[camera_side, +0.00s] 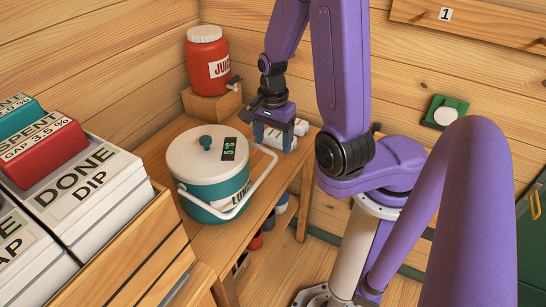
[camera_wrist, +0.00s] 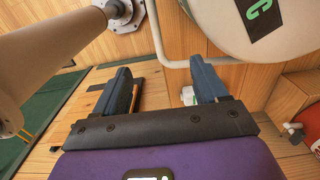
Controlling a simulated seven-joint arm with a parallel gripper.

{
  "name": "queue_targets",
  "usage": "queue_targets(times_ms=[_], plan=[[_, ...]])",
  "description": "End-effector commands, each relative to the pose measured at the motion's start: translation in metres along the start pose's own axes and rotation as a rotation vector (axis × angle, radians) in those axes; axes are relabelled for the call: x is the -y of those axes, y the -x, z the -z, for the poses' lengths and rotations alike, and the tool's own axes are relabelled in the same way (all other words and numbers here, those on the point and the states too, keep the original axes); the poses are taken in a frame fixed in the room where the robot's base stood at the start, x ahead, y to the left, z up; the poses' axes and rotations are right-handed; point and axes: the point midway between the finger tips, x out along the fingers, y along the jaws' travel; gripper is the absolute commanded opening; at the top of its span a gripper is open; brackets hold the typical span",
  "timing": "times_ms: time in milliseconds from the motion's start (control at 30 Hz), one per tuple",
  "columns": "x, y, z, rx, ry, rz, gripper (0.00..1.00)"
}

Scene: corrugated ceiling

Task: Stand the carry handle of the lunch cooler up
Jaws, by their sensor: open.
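The lunch cooler (camera_side: 207,165) is a teal tub with a white lid and a teal knob, upright on the wooden bench. Its white carry handle (camera_side: 262,181) is folded down, sticking out on the right side of the tub. My gripper (camera_side: 273,140) is open and empty, fingers pointing down near the handle's far corner. In the wrist view, the handle (camera_wrist: 157,35) bends between my gripper's (camera_wrist: 162,78) two blue fingers, seemingly beyond the tips; I cannot tell if they touch. The cooler's lid (camera_wrist: 275,35) fills the upper right there.
A red juice jug (camera_side: 208,62) stands on a wooden block (camera_side: 212,104) at the back. White items (camera_side: 301,128) lie behind my gripper. A wooden crate (camera_side: 128,262) of labelled boxes (camera_side: 97,186) stands at front left. Bottles sit under the bench.

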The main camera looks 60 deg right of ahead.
Motion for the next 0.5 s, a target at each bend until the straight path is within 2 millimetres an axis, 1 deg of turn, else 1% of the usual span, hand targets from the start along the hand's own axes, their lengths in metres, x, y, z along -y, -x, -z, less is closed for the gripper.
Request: queue_targets(times_ms=[500], plan=[[-0.001,-0.045,-0.001,0.002,0.002,-0.004,0.72]])
